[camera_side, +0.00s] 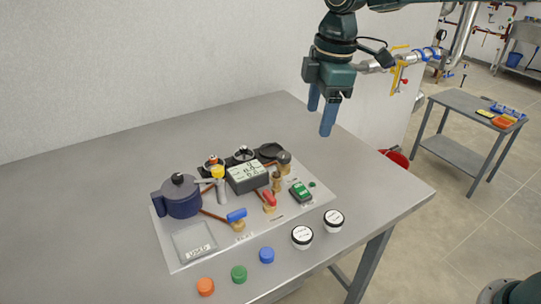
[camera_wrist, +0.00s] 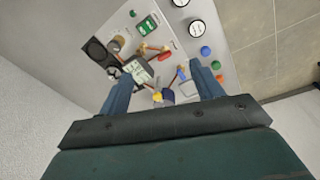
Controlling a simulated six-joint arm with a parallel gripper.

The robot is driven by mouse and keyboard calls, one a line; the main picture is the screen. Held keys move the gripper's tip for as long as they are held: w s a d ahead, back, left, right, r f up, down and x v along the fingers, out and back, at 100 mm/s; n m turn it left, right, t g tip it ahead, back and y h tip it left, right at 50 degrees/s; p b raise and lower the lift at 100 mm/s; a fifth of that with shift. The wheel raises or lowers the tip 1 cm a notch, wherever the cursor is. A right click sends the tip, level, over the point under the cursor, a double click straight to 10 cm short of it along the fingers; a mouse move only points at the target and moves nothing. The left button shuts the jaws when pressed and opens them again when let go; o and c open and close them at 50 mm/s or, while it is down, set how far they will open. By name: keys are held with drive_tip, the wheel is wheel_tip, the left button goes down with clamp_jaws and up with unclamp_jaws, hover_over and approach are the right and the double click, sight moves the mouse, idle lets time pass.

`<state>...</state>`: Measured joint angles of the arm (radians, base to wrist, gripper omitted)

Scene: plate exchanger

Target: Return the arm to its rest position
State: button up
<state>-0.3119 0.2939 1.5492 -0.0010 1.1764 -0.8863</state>
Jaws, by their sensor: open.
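My gripper (camera_side: 321,112) hangs in the air above the back right part of the grey table (camera_side: 90,160) in the side view. Its two blue fingers point down and stand apart, with nothing between them. In the wrist view my gripper (camera_wrist: 165,88) is open, and the panel shows below and beyond the fingers. The panel (camera_side: 180,258) lies flat on the table, well clear of the fingers. It carries a dark blue pot (camera_side: 181,197), a grey display box (camera_side: 247,177), a blue-handled valve (camera_side: 236,215) and a red-handled valve (camera_side: 269,198).
Orange (camera_side: 205,287), green (camera_side: 239,274) and blue (camera_side: 267,255) caps stand along the front of the table. Two white-topped round jars (camera_side: 302,236) (camera_side: 334,220) stand at right. A wall (camera_side: 150,70) runs behind the table. A side table (camera_side: 460,105) stands farther right.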

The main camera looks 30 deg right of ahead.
drive_tip(key=s+d+r+m+t, duration=0.1)
drive_tip(key=s+d+r+m, duration=0.15)
drive_tip(key=s+d, duration=0.35)
drive_tip(key=s+d+r+m+t, duration=0.1)
drive_tip(key=s+d+r+m, duration=0.1)
drive_tip(key=s+d+m, duration=0.35)
drive_tip(key=s+d+f+m+t, duration=0.1)
drive_tip(key=s+f+m, duration=0.1)
drive_tip(key=s, duration=0.5)
drive_tip(key=s+d+f+m+t, duration=0.1)
drive_tip(key=s+d+f+m, duration=0.1)
drive_tip(key=s, duration=0.6)
drive_tip(key=shift+f+m, duration=0.4)
drive_tip(key=shift+m, duration=0.5)
drive_tip(key=shift+a+r, duration=0.1)
